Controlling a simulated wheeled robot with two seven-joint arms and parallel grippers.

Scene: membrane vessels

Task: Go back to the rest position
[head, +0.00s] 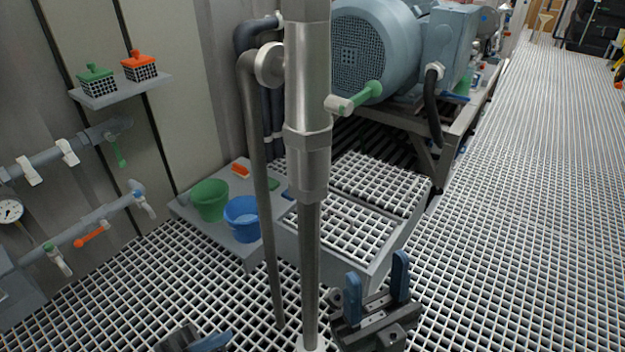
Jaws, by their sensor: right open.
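My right gripper (377,270) is at the bottom, right of centre. Its two blue fingers point up and stand apart, with nothing between them. It is open and empty, in front of the grated platform. My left gripper (205,341) shows only in part at the bottom edge, left of centre. One blue finger is visible, and the rest is cut off by the frame, so I cannot tell its opening.
A steel vertical pipe (308,90) with a green-handled valve (366,95) stands between my grippers. Behind are a green bucket (209,200), a blue bucket (242,219) and a grated platform (405,240). Wall pipes (95,217) run at left. The grated floor (540,180) is clear at right.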

